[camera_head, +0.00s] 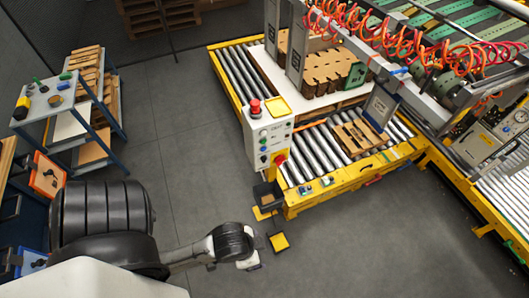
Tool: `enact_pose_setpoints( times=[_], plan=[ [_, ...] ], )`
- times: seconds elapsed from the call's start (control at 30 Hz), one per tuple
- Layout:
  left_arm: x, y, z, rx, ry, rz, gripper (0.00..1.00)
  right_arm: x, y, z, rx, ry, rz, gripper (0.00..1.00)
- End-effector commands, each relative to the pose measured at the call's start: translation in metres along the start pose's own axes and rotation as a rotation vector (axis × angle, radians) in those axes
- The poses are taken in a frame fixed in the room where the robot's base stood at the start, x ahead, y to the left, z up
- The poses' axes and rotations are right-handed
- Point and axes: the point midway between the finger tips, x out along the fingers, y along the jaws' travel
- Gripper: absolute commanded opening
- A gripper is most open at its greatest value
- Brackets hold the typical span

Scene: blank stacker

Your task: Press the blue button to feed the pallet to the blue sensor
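A white control box (268,138) stands at the front left corner of the roller conveyor. Its sloped face carries a column of small buttons, and one near the middle looks blue (263,141). A red mushroom knob (255,106) sits on its top. A wooden pallet (359,137) lies on the rollers to the right of the box. Small blue and green parts (305,189) sit on the yellow front rail; I cannot tell which is the blue sensor. My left gripper (249,263) is over the floor, below and apart from the box, its fingers too small to read. My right gripper is out of view.
Stacked brown blanks (325,72) stand on the conveyor behind. A cart (65,103) with tools stands at left. Grey floor (185,130) is clear between cart and conveyor.

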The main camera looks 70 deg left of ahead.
Motion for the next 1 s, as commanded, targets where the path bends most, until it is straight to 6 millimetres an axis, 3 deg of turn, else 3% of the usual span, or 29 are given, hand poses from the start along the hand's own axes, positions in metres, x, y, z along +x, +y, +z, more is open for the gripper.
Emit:
enact_pose_setpoints(
  times=[0.37, 1.0],
  plan=[
    [0.0000, 0.0000, 0.0000, 0.000, 0.000, 0.000, 0.83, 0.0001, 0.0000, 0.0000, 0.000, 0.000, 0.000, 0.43],
    [0.0000, 0.0000, -0.0001, 0.000, 0.000, 0.000, 0.22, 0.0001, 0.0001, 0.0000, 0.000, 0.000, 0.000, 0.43]
  ],
)
